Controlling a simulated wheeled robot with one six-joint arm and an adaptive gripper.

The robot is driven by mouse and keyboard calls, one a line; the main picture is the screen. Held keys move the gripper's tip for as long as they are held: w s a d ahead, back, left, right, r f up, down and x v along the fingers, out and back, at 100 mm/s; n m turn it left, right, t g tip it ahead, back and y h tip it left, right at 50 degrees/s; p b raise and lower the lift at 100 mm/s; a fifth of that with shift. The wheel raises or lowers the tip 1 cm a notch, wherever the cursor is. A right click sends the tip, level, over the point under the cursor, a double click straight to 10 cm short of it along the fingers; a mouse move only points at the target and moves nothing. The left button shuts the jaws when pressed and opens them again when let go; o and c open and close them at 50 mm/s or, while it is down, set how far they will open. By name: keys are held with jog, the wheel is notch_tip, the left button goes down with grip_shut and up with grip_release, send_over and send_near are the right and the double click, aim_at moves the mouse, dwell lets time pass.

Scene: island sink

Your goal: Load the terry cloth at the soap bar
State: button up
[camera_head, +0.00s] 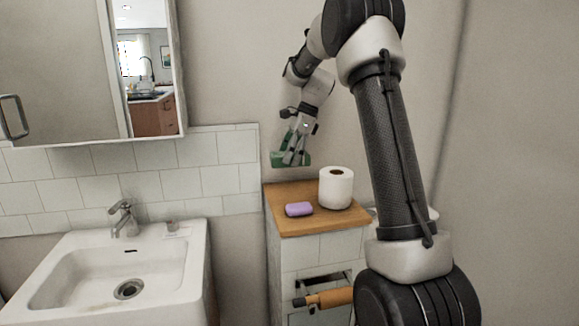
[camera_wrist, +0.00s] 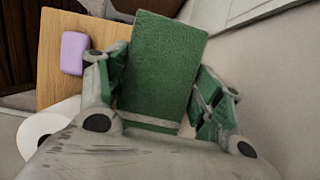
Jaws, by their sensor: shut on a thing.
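The terry cloth (camera_wrist: 162,62) is a green folded piece with a pale stripe near one end. My gripper (camera_head: 292,159) is shut on it above the wooden top, and green shows around the fingers in the head view. In the wrist view the cloth lies between the two fingers of my gripper (camera_wrist: 165,90). The soap bar (camera_head: 299,209) is a purple block lying on the wooden top, below the gripper and cloth and apart from them. The soap bar also shows in the wrist view (camera_wrist: 74,53), left of the cloth.
A toilet paper roll (camera_head: 336,187) stands on the wooden top (camera_head: 291,226), right of the soap. A white sink (camera_head: 62,285) with a faucet (camera_head: 124,219) is at left. A mirror cabinet (camera_head: 84,68) hangs above it. The wooden top's front left is clear.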

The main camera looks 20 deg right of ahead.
jog(key=o, duration=0.5)
jog(key=shift+r, duration=0.1)
jog(key=c, duration=0.4)
jog(key=shift+r, duration=0.2)
jog(key=s+r, duration=0.1)
jog(key=r, duration=0.1)
jog(key=shift+s+a+r+t, duration=0.15)
jog(key=shift+s+r+t, duration=0.15)
jog(key=shift+s, duration=0.05)
jog(key=s+a+f, duration=0.3)
jog(key=s, duration=0.9)
jog(key=shift+s+a+f, duration=0.1)
jog(key=shift+s+f, duration=0.05)
jog(key=shift+f, duration=3.1)
